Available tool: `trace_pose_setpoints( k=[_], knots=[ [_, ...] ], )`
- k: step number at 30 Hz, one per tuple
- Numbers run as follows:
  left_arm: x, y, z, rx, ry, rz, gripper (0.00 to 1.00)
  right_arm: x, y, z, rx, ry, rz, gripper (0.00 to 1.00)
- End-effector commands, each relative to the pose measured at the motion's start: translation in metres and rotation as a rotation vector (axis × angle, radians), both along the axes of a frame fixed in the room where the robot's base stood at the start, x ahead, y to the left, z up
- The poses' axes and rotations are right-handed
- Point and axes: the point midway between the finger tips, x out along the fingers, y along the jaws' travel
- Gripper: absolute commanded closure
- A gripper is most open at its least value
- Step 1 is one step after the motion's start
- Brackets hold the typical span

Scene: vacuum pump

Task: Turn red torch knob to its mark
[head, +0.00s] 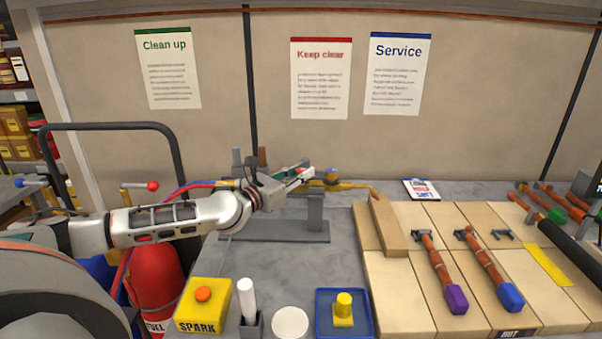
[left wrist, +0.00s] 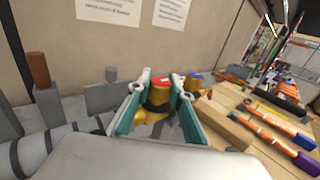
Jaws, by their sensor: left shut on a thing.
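The brass-yellow torch (head: 355,186) lies in a grey stand at the back of the bench, with its thin tip pointing right. The red torch knob (left wrist: 163,78) shows in the left wrist view as a red top with a pale mark. It is between the teal pads of my left gripper (left wrist: 160,100), which is shut on it. In the head view the left gripper (head: 303,177) hides most of this knob. A blue knob (head: 331,173) sits just right of the gripper, apart from it. I cannot read how the red knob lines up with its mark. My right gripper is out of view.
A wooden block (head: 388,226) stands right of the torch. Copper pipes with purple (head: 456,299) and blue (head: 510,296) ends lie on the wooden boards. A yellow SPARK box (head: 203,307), white cup (head: 290,322) and blue tray (head: 361,328) stand in front. The grey bench middle is clear.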

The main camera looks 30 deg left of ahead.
Motion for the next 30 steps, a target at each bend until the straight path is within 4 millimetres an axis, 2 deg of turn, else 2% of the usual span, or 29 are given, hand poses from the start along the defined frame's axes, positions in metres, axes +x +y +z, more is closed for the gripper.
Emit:
trace_pose_setpoints(
  k=[18,30],
  knots=[
    [0.0001,-0.0023,-0.0012,-0.008,0.002,0.405,1.0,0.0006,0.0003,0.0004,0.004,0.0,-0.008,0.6],
    [0.0,-0.0006,-0.0002,-0.003,0.0,0.549,1.0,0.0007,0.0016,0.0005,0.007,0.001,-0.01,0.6]
  ],
)
